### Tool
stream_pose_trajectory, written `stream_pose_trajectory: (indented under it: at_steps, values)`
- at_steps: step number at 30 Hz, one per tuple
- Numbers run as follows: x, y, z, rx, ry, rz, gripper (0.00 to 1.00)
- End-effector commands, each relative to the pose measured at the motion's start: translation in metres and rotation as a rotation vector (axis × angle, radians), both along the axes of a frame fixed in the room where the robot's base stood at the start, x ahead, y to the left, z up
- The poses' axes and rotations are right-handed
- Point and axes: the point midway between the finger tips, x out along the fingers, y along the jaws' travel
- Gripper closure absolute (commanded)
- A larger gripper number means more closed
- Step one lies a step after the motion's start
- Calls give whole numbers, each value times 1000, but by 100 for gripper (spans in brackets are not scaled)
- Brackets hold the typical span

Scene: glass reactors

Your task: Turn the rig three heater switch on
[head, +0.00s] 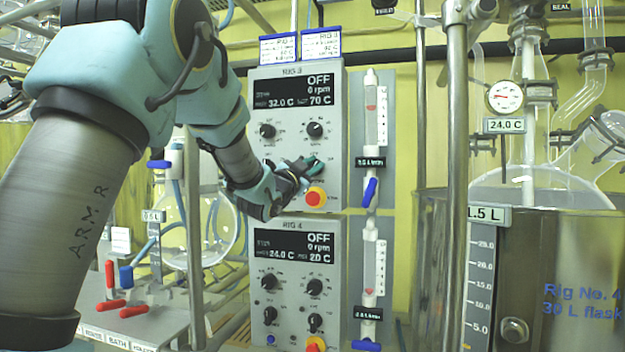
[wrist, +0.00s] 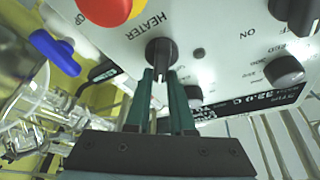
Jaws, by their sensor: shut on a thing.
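The rig 3 control box (head: 276,96) is the upper of two grey panels in the head view. Its display (head: 300,90) reads OFF, 0 rpm, 32.0 C and 70 C. My gripper (head: 306,166) is at the lower part of this box and covers the heater switch there. In the wrist view the black heater switch (wrist: 160,50), under the word HEATER, sits at the tips of my gripper (wrist: 163,82). The two green fingers are closed on its grip from both sides. The wrist picture is upside down, and the switch's exact setting is hard to tell.
A red stop button (head: 315,197) with a yellow base is just below my gripper. The rig 4 box (head: 262,290) hangs underneath. A flow meter with a blue valve (head: 370,192) is close on the right. A steel post (head: 457,150) stands farther right.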

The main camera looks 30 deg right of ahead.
Motion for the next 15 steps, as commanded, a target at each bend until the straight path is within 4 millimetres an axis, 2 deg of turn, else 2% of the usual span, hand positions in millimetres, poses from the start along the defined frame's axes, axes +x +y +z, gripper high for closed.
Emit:
stream_pose_trajectory:
  at_steps: [15]
  values:
    - [-2,-2,-3,263,-245,1,100]
